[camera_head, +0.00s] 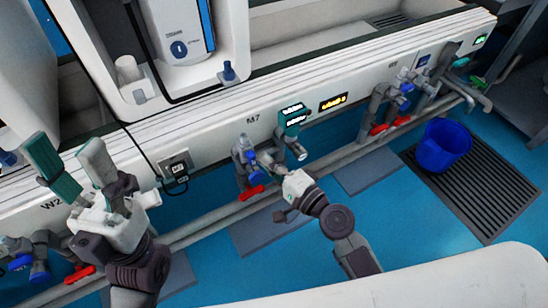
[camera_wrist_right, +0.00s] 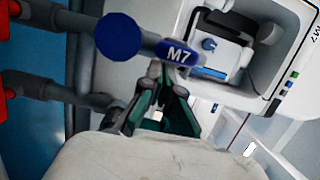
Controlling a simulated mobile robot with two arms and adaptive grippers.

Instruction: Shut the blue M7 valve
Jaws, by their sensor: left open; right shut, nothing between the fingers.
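The blue M7 valve sits on the pipework under the M7 label in the head view (camera_head: 251,157). In the right wrist view its blue M7 handle (camera_wrist_right: 180,54) lies just beyond my fingertips, with a round blue knob (camera_wrist_right: 117,36) to its left. My right gripper (camera_wrist_right: 163,88) is shut with nothing between its fingers, close to the handle; I cannot tell whether they touch. In the head view its fingers are mostly hidden at the valve. My left gripper (camera_head: 68,158) is open and empty, raised at the left, far from the M7 valve.
A red handle (camera_head: 250,192) sits just below the M7 valve. A grey pipe (camera_head: 220,213) runs along the front of the testline. More blue and red valves stand at both ends. A blue bucket (camera_head: 442,146) stands on a floor grate (camera_head: 487,195) at right.

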